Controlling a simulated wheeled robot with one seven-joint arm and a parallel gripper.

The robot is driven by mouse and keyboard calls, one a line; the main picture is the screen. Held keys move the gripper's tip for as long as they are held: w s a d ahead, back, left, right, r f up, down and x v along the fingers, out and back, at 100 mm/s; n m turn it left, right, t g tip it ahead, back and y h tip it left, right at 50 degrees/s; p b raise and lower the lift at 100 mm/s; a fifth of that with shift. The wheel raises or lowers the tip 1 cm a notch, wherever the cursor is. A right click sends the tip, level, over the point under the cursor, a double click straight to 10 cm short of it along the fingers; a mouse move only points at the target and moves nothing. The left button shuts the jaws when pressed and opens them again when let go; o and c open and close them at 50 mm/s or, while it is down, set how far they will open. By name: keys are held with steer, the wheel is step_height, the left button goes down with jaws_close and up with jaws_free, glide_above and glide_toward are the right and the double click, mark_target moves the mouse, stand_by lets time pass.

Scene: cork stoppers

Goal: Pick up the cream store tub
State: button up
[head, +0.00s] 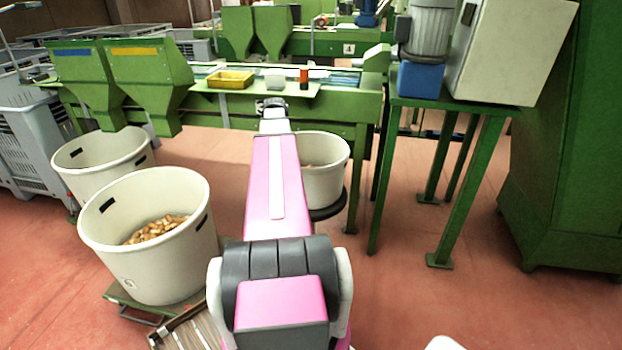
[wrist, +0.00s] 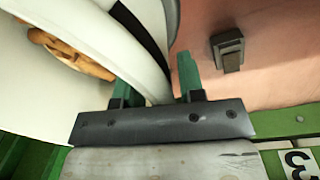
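A cream tub (head: 328,180) holding some corks stands just right of my outstretched arm, on a dark round base. My arm hides its left side. In the wrist view, a cream tub's rim and wall (wrist: 148,75) pass between my gripper's two green fingers (wrist: 155,85), with corks (wrist: 70,55) inside the tub at the upper left. The fingers are apart, one on the tub's inner side and one over the floor side. I cannot tell whether either touches the wall. In the head view my gripper (head: 272,103) is small at the arm's far end, its fingers unclear.
Two more cream tubs stand at the left: a near one (head: 150,272) with corks on a green wheeled base, and one (head: 88,178) behind it. A green bench (head: 345,105) with a yellow tray (head: 231,79) lies beyond my gripper. Green stand legs (head: 468,190) rise at the right.

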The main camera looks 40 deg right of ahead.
steer(key=shift+f, duration=0.1)
jaws_close()
stand_by(1.4)
